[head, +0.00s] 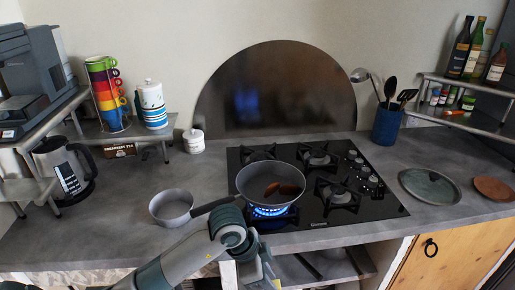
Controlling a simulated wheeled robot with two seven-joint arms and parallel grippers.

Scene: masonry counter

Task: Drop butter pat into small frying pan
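A small grey pan (158,212) stands on the counter left of the hob. A larger dark frying pan (290,172) sits over a lit front burner and holds brown sausage-like pieces (284,189). A dark handle (216,206) runs between the two pans; I cannot tell surely which one it belongs to. I see no butter pat. One of my arms comes in from the lower left, bends in front of the counter edge below the pans, and runs down out of the picture.
Blue flame (269,211) burns under the frying pan on the black gas hob (388,208). A kettle (66,168) and stacked mugs (107,95) are left. A utensil pot (387,126), a glass lid (429,187) and a brown disc (493,189) are right. The front-left counter is clear.

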